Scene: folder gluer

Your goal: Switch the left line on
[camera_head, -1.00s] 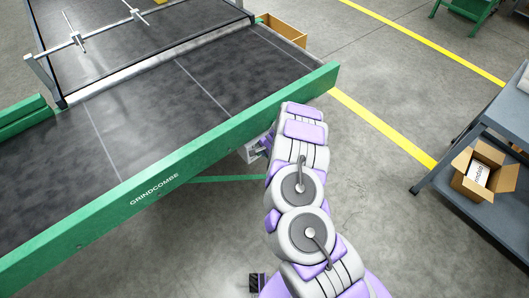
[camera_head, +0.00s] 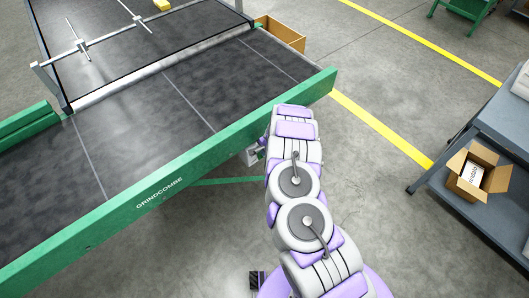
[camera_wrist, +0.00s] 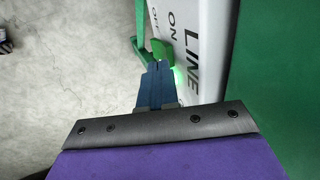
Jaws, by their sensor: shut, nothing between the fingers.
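A pale switch panel (camera_wrist: 205,30) lettered LINE, ON and OFF fills the upper middle of the wrist view. A green switch handle (camera_wrist: 166,51) sits beside the word ON. A bright green glow shows at its edge. My gripper (camera_wrist: 157,66) is shut and empty, its blue fingertips right at the handle. Whether they touch it I cannot tell. In the head view, part of a pale box (camera_head: 251,156) shows under the green rail beside my arm. My gripper is hidden there.
The dark conveyor belt (camera_head: 130,125) with its green rail (camera_head: 215,143) lies left of my arm. An open carton (camera_head: 283,34) stands beyond it. A grey cart (camera_head: 500,140) holding a carton (camera_head: 481,174) is at right. Floor between is clear.

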